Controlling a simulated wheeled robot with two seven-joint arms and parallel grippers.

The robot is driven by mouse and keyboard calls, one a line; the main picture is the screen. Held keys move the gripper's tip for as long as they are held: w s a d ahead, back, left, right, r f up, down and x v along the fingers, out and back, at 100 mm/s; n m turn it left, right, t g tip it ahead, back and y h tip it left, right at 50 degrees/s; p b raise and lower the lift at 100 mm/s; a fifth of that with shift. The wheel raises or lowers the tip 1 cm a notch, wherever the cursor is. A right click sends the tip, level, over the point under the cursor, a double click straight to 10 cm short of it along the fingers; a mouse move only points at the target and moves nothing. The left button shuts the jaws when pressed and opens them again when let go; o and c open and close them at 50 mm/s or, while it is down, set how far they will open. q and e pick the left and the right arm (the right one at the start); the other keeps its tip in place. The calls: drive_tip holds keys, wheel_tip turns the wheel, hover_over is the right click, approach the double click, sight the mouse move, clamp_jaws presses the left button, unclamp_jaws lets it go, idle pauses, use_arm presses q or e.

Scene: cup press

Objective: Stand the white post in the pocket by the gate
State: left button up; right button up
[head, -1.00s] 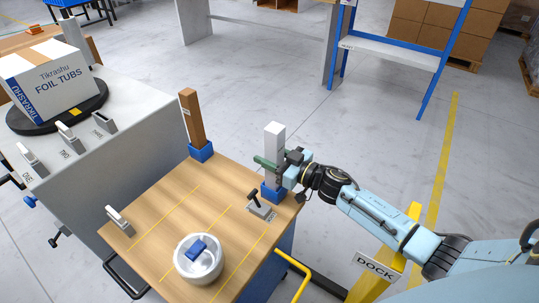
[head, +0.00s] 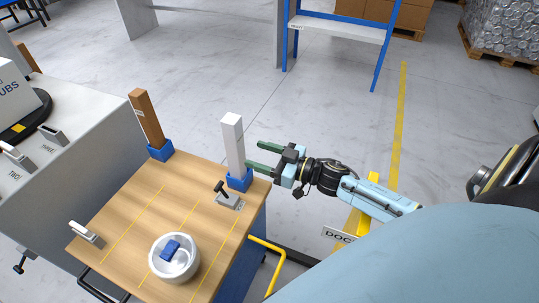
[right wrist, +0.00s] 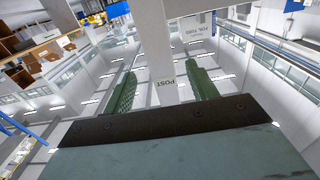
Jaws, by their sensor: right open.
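The white post (head: 233,145) stands upright in a blue pocket (head: 239,181) at the right back corner of the wooden tabletop. In the right wrist view the post (right wrist: 157,50) rises ahead of the fingers with a "POST" label on it. My right gripper (head: 256,155) is open, just right of the post, its green fingers pointing at it. The fingers look clear of the post in the head view. A small grey fixture with a black handle (head: 228,197), perhaps the gate, sits in front of the pocket. My left gripper is not in view.
A brown post (head: 147,118) stands in another blue pocket (head: 160,151) at the back left. A white bowl (head: 157,263) with a blue block (head: 170,249) is near the front. A grey cabinet (head: 90,165) adjoins on the left. Yellow lines cross the tabletop.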

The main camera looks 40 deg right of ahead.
drive_tip(key=shift+v, duration=1.3)
